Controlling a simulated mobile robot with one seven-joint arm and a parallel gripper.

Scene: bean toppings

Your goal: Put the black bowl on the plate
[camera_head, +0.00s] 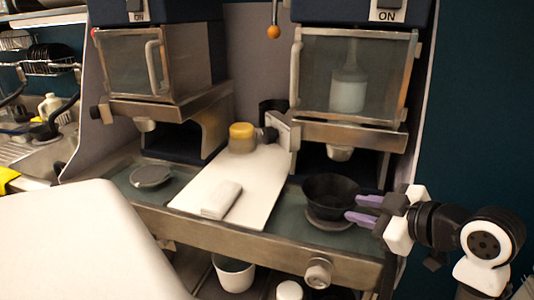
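The black bowl (322,188) sits upright at the right of the counter, below the right machine. A grey round disc (330,224) like a plate shows under its base; I cannot tell whether the bowl rests on it or is slightly above. A second grey plate-like disc (151,178) lies at the left, below the left machine, with nothing tall on it. My gripper (351,207) comes in from the right with two purple fingers spread apart. The fingers are at the bowl's right side; whether they touch it is unclear.
A white board (258,182) with a folded white cloth-like block (222,200) and a yellow-topped jar (242,137) lies between the discs. Two machines (162,72) (352,75) overhang the counter. A metal front rail (245,243) with a knob runs along the edge.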

